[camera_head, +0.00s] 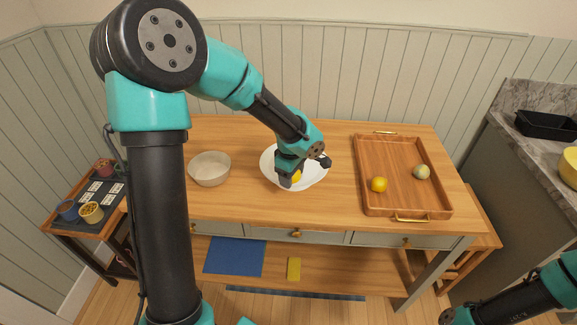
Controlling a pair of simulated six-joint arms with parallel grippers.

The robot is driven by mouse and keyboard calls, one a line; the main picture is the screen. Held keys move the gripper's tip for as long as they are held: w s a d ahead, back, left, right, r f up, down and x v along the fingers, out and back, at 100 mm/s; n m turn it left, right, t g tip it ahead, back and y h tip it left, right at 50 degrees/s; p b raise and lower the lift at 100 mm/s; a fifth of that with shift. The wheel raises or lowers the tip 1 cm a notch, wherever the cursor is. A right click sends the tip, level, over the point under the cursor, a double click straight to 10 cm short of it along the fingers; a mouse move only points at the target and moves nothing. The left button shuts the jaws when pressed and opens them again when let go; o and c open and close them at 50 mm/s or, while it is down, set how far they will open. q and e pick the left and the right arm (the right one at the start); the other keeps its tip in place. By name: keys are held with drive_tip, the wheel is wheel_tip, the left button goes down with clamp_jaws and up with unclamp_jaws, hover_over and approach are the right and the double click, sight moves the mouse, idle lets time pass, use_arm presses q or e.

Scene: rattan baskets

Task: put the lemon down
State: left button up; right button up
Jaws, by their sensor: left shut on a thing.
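The lemon (296,176) is yellow and mostly hidden by my left gripper (291,180). My left gripper is shut on it, over the white bowl (316,177) in the middle of the table. I cannot tell whether the lemon touches the bowl. Part of my right arm shows at the lower right, but its fingers cannot be made out.
A cream bowl (210,169) stands to the left on the wooden table (240,207). A wooden tray (385,152) with brass handles is on the right, holding a yellow-orange fruit (379,184) and a pale greenish round fruit (422,172). Table between the bowls and tray is clear.

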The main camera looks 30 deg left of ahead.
use_arm(q)
drive_tip(key=w+a, duration=0.2)
drive_tip(key=w, duration=0.2)
drive_tip(key=w+a+f, duration=0.1)
drive_tip(key=w+a, duration=0.2)
drive_tip(key=w, duration=0.2)
drive_tip(key=w+a, duration=0.3)
drive_tip(key=w, duration=0.1)
drive_tip(key=shift+w+a+f, duration=0.2)
drive_tip(key=shift+w+f, duration=0.05)
drive_tip(key=shift+w, duration=0.1)
drive_tip(key=shift+f, duration=1.75)
drive_tip(key=shift+f, duration=0.15)
drive_tip(key=o, duration=1)
drive_tip(key=shift+c, duration=0.2)
wheel_tip(320, 180, up, 12)
drive_tip(key=shift+s, duration=0.25)
